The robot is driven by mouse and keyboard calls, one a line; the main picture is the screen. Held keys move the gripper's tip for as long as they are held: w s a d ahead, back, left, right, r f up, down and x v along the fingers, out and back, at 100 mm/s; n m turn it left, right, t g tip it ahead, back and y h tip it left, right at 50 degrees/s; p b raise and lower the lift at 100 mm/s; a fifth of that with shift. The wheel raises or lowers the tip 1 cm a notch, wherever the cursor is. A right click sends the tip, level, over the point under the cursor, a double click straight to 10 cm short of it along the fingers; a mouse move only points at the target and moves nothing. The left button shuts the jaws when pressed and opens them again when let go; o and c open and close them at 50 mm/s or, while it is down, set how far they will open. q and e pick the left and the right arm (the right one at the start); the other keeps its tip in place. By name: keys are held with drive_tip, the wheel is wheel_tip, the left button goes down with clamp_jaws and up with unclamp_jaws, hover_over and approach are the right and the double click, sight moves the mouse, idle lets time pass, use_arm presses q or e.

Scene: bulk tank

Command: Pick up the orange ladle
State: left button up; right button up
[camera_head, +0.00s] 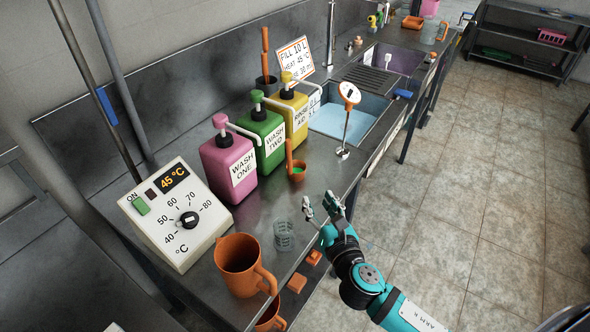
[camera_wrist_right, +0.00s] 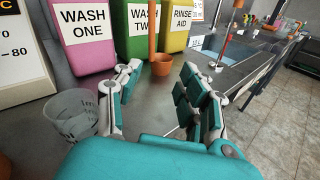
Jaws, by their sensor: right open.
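The orange ladle (camera_head: 289,157) stands on the metal counter in front of the green and yellow dispensers, its handle upright and its small cup (camera_head: 297,173) at the bottom. In the right wrist view, the ladle (camera_wrist_right: 161,68) appears in the gap between the fingers, beyond their tips. My right gripper (camera_head: 321,204) is open and empty over the counter's front edge, short of the ladle and apart from it. My left gripper is not in view.
Pink (camera_head: 229,160), green (camera_head: 262,138) and yellow (camera_head: 288,111) dispensers stand behind. A clear measuring cup (camera_head: 285,236) and an orange jug (camera_head: 239,263) are at the near left. A dial thermometer (camera_head: 347,118) stands right of the ladle, by the sink (camera_head: 340,121).

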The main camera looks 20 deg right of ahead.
wheel_tip(320, 180, up, 3)
drive_tip(key=w+a+n+t+y, duration=0.1)
drive_tip(key=w+a+n, duration=0.1)
drive_tip(key=n, duration=0.2)
drive_tip(key=p, duration=0.2)
approach(290, 154)
drive_tip(key=w, duration=1)
drive_tip(key=shift+w+a, duration=0.1)
drive_tip(key=shift+a, duration=0.05)
drive_tip(key=shift+w+a, duration=0.1)
drive_tip(key=shift+w, duration=0.35)
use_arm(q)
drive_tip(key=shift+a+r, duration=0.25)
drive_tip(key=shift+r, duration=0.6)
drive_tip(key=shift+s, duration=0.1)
use_arm(e)
drive_tip(key=shift+s, duration=0.1)
drive_tip(key=shift+c, duration=1.1)
clamp_jaws()
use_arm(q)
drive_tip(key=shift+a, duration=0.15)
